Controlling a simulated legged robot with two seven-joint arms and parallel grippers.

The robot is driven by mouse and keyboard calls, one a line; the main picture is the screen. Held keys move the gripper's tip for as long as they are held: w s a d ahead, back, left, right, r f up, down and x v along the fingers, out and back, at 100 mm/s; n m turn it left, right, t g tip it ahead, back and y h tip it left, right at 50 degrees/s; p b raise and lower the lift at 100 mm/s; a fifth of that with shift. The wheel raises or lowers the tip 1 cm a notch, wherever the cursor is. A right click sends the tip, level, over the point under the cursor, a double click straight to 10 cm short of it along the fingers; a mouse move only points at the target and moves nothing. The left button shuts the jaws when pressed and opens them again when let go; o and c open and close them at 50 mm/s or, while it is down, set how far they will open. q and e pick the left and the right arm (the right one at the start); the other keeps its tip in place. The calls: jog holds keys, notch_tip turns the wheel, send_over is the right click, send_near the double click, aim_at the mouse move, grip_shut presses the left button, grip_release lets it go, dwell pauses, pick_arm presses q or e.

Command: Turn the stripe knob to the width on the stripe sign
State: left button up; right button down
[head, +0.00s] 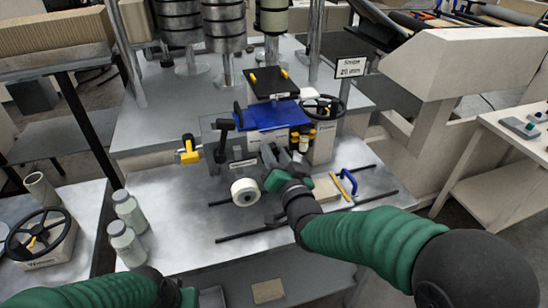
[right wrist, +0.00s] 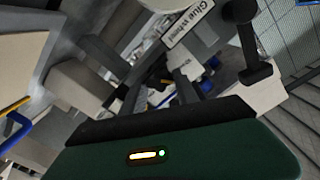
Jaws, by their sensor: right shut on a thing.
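The stripe sign (head: 350,67) stands on a post behind the machine at the right. It reads "Stripe" with a width in mm that looks like 20, though the digits are small. My right gripper (head: 281,157) is at the front of the machine, below the blue block. It is shut on a small part there, which looks like the stripe knob; the fingers and wrist hide most of it, so its setting cannot be read. In the right wrist view, a "Glue wheel" label (right wrist: 189,24) is just beyond the fingers. Only the end of my left gripper (head: 212,297) shows, at the bottom edge.
A blue block (head: 268,116) and a black handwheel (head: 323,108) are on the machine. A white roll (head: 245,192) lies left of my right wrist. A yellow valve (head: 189,150), two bottles (head: 126,226) and a blue-handled tool (head: 348,181) are nearby.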

jog(key=shift+d+f+m+b, duration=0.15)
jog(key=shift+m+b, duration=0.45)
jog(key=shift+m, duration=1.2)
jog(key=shift+f+m+b, duration=0.15)
jog(key=shift+m+b, duration=0.45)
jog(key=shift+m, duration=1.2)
jog(key=c, duration=0.9)
grip_release()
jog(key=shift+w, duration=0.1)
